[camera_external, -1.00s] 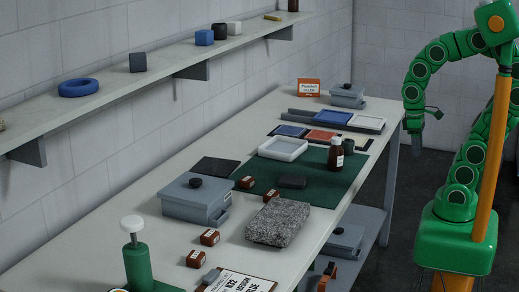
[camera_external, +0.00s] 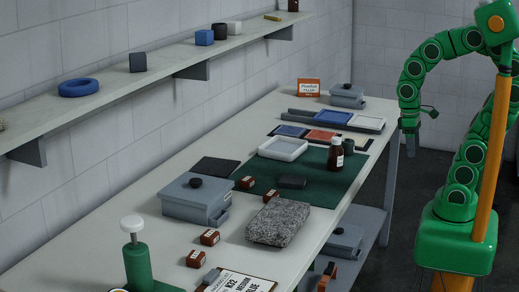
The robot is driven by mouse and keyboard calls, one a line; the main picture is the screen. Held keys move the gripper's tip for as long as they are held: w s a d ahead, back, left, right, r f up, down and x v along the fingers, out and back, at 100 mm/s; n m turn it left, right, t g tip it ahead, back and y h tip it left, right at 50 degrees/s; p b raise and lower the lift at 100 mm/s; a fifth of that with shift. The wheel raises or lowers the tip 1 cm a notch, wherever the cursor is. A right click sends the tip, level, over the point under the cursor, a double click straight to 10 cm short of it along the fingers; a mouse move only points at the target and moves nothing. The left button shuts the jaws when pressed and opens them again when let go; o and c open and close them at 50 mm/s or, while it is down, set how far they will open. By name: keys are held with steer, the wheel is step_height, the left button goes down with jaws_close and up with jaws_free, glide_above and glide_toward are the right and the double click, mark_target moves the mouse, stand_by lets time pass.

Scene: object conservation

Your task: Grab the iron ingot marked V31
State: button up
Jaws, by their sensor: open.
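Several small rust-brown blocks with white labels lie on the long table: one (camera_external: 246,182) and another (camera_external: 271,195) near the green mat, and one (camera_external: 210,237) and another (camera_external: 195,258) nearer the front. Their marks are too small to read, so I cannot tell which, if any, is V31. My gripper (camera_external: 410,148) hangs pointing down beyond the table's right side, well apart from the blocks. It is open and nothing shows in it.
A grey speckled stone slab (camera_external: 278,222) and a lidded grey box (camera_external: 195,198) stand close to the blocks. A brown bottle (camera_external: 335,154) and white tray (camera_external: 283,148) are on the green mat (camera_external: 330,180). A green stand with a white knob (camera_external: 132,223) is at the front.

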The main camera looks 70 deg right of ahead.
steer(key=w+a+r+m+y, duration=0.15)
steer(key=w+a, duration=0.25)
steer(key=w, duration=0.4)
steer(key=w+a+f+m+y, duration=0.1)
steer(key=w+a+m+y, duration=0.2)
steer(key=w+a, duration=0.3)
steer(key=m+t+y, duration=0.1)
steer(key=m+y, duration=0.6)
steer(key=m, duration=0.3)
glide_above(248, 178)
steer(key=s+d, duration=0.2)
steer(key=s, duration=0.8)
step_height(248, 178, down, 7)
steer(key=w+d+f+m, duration=0.1)
steer(key=w+f, duration=0.1)
steer(key=w, duration=0.1)
steer(key=w+d+f+m+t+y, duration=0.1)
steer(key=w+d+f, duration=0.1)
steer(key=w, duration=0.1)
steer(key=w+d+f+m+t, duration=0.1)
steer(key=w+f+m, duration=0.1)
steer(key=w, duration=0.1)
steer(key=shift+w+d+f+y, duration=0.2)
steer(key=shift+w+f+y, duration=0.05)
steer(key=shift+w+f, duration=0.15)
steer(key=shift+f+x, duration=0.2)
steer(key=shift+x, duration=3.75)
steer(key=shift+d, duration=0.15)
jaws_close()
